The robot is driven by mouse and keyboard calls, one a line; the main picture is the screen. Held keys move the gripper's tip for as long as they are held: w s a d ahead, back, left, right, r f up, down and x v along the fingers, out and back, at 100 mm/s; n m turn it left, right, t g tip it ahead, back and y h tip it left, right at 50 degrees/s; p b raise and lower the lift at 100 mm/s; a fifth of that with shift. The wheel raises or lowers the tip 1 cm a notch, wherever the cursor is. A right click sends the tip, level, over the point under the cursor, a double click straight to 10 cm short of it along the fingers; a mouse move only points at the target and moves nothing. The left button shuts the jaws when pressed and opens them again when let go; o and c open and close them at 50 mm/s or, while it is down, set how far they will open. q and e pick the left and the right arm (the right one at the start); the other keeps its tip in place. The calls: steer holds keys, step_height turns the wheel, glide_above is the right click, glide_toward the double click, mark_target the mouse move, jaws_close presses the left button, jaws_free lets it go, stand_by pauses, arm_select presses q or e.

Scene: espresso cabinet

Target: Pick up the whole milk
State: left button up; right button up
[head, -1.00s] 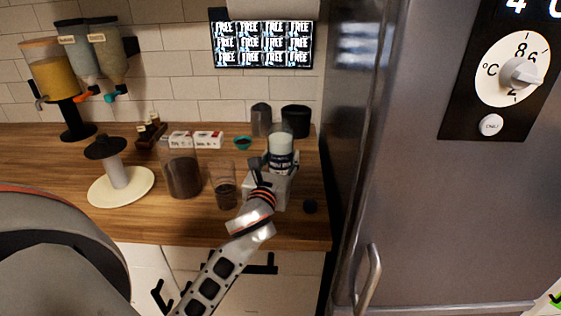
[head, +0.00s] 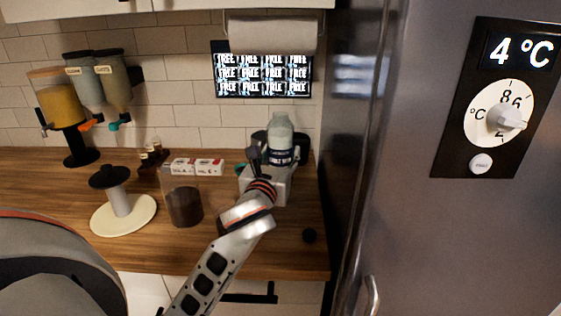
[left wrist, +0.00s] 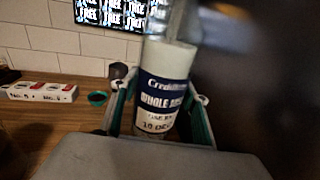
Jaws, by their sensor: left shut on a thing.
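The whole milk (head: 281,142) is a white bottle with a dark blue label, held upright at the right end of the wooden counter in the head view. In the left wrist view the whole milk (left wrist: 164,90) stands between the fingers, and its label reads "WHOLE". My left gripper (head: 268,166) is shut on it, with a finger on each side; the left gripper (left wrist: 158,112) also shows in the left wrist view. The bottle appears raised above the counter. Its lower end is partly hidden by the gripper. My right gripper is in neither view.
The wooden counter (head: 60,205) holds a dark jar (head: 184,207), small cartons (head: 197,166), and a cream disc with a post (head: 122,214). Dispensers (head: 80,95) stand at the back left. A steel fridge (head: 420,240) stands close on the right. A paper roll (head: 272,35) hangs above.

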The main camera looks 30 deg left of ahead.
mark_target(281, 130)
arm_select(q)
steer(key=shift+r+p, duration=0.7)
steer(key=shift+r, duration=2.45)
steer(key=shift+r, duration=0.15)
